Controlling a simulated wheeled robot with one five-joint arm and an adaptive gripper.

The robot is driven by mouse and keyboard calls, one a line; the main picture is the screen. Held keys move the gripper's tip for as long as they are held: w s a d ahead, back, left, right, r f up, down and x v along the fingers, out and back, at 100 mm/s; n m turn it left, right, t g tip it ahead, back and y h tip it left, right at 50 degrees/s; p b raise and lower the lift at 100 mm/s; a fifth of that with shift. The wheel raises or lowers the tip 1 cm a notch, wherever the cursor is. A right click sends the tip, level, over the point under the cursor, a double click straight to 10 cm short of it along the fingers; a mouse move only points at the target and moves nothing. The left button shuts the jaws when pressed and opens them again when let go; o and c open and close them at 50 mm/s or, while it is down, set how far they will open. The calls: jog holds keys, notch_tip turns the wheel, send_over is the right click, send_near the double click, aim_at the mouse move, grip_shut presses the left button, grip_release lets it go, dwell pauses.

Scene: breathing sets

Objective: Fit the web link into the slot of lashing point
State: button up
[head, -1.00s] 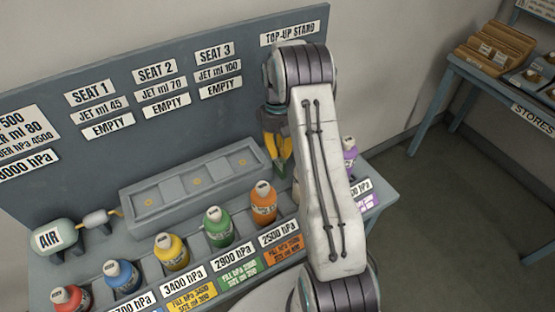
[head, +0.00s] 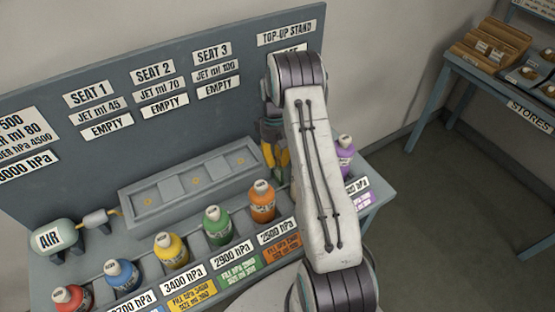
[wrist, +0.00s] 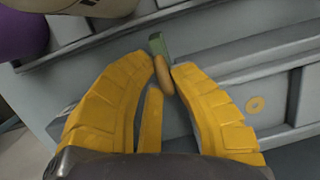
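I see nothing labelled as a web link or a lashing point. My gripper (head: 276,160) is over the bench, right of the grey seat tray (head: 130,199) and partly hidden by my arm. In the wrist view its yellow fingertips (wrist: 165,66) close in on a small tan, rounded piece (wrist: 164,77). A green block (wrist: 157,44) shows just beyond it; I cannot tell whether the two are joined. No slot is clear around the fingertips.
Red (head: 72,298), blue (head: 122,275), yellow (head: 171,252), green (head: 217,228), orange (head: 262,204) and purple (head: 345,158) bottles line the bench front. The purple one is close to my arm. An AIR tank (head: 54,238) stands left. A stores table (head: 500,80) is far right; floor between is clear.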

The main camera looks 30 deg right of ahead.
jog(key=o, duration=0.3)
jog(key=shift+r, duration=0.15)
